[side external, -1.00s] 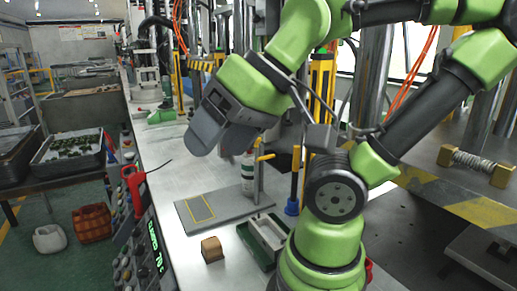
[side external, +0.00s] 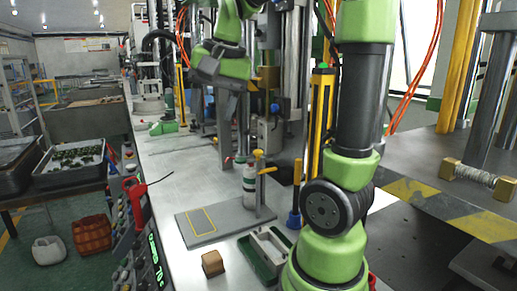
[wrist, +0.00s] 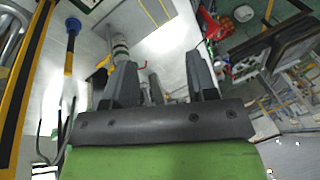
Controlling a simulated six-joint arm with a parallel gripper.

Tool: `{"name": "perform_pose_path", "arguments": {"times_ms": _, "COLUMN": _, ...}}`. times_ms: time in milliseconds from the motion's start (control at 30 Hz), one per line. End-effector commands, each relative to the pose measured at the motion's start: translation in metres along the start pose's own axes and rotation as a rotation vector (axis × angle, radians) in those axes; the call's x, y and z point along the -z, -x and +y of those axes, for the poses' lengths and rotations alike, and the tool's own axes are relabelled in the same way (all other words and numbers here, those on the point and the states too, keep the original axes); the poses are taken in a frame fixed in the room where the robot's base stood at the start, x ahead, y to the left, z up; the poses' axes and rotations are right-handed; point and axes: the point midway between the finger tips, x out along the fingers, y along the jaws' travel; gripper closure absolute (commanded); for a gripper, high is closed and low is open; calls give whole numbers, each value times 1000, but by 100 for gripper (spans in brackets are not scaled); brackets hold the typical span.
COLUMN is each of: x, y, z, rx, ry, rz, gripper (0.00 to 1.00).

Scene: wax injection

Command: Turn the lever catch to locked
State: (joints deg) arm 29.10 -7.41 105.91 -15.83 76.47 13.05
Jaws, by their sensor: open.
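A yellow-orange lever (side external: 267,170) sits at the top of an upright post on a grey plate (side external: 189,232) with a yellow outlined rectangle. I cannot tell which catch position it is in. My gripper (side external: 231,157) is open and empty, pointing down beyond the post in the side view, apart from the lever. In the wrist view its two fingers (wrist: 162,60) are spread, with the bottle (wrist: 121,47) and yellow lever (wrist: 103,64) near the left finger.
A wooden block (side external: 212,263) lies in front of the plate, beside a green tray (side external: 245,252) holding grey pieces. A yellow and black rod with a blue end (side external: 293,219) stands right of the post. The bench left of the plate is mostly clear.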

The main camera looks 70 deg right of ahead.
Motion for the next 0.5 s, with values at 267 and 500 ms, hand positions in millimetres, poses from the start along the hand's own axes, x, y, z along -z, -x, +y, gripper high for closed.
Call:
{"name": "perform_pose_path", "arguments": {"times_ms": 267, "x": 117, "y": -30, "z": 77, "rx": -242, "ry": -621, "rz": -54, "gripper": 48}}
{"name": "perform_pose_path", "arguments": {"times_ms": 500, "x": 142, "y": -41, "z": 115, "rx": -309, "ry": -827, "rz": -69, "gripper": 48}}
